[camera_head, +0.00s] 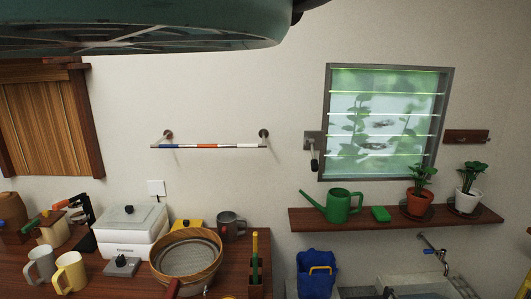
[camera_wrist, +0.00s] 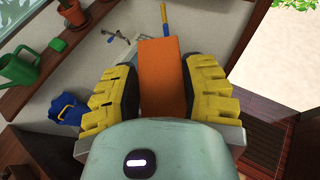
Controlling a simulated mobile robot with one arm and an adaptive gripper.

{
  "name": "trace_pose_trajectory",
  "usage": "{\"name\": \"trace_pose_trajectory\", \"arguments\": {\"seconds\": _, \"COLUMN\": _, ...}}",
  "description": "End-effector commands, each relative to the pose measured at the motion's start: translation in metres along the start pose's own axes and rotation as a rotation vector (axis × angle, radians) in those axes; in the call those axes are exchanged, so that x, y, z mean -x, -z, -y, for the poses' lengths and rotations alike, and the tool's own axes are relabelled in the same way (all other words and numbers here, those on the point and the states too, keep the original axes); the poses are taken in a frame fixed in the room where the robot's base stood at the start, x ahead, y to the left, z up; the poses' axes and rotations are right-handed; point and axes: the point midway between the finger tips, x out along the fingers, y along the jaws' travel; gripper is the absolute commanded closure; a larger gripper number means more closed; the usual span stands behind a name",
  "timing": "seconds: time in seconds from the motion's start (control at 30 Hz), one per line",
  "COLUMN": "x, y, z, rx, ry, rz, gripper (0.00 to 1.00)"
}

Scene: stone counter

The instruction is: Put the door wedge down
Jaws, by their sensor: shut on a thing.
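The door wedge (camera_wrist: 164,72) is an orange block in the wrist view. My gripper (camera_wrist: 166,84) is shut on it, with a yellow-and-black finger on each side. The wedge points away from the wrist, and its near end is hidden behind my pale green gripper body. It is held in the air, with the sink area and wall behind it. Neither the wedge nor my gripper shows in the head view.
A shelf (camera_head: 350,222) carries a green watering can (camera_head: 338,205) and potted plants.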

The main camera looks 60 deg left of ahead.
Motion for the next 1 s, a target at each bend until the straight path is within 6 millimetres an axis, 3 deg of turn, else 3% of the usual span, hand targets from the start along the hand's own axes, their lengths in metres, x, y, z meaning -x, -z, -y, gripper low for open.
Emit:
{"name": "trace_pose_trajectory", "arguments": {"seconds": 0.03, "x": 0.011, "y": -0.026, "z": -0.002, "rx": 0.001, "ry": -0.004, "rz": 0.001, "gripper": 0.91}}
{"name": "trace_pose_trajectory", "arguments": {"seconds": 0.6, "x": 0.066, "y": -0.159, "z": -0.001, "rx": 0.001, "ry": -0.002, "rz": 0.001, "gripper": 0.91}}
{"name": "trace_pose_trajectory", "arguments": {"seconds": 0.8, "x": 0.082, "y": -0.197, "z": -0.001, "rx": 0.001, "ry": -0.002, "rz": 0.001, "gripper": 0.91}}
{"name": "trace_pose_trajectory", "arguments": {"seconds": 1.0, "x": 0.09, "y": -0.216, "z": -0.001, "rx": 0.0, "ry": -0.001, "rz": 0.001, "gripper": 0.91}}
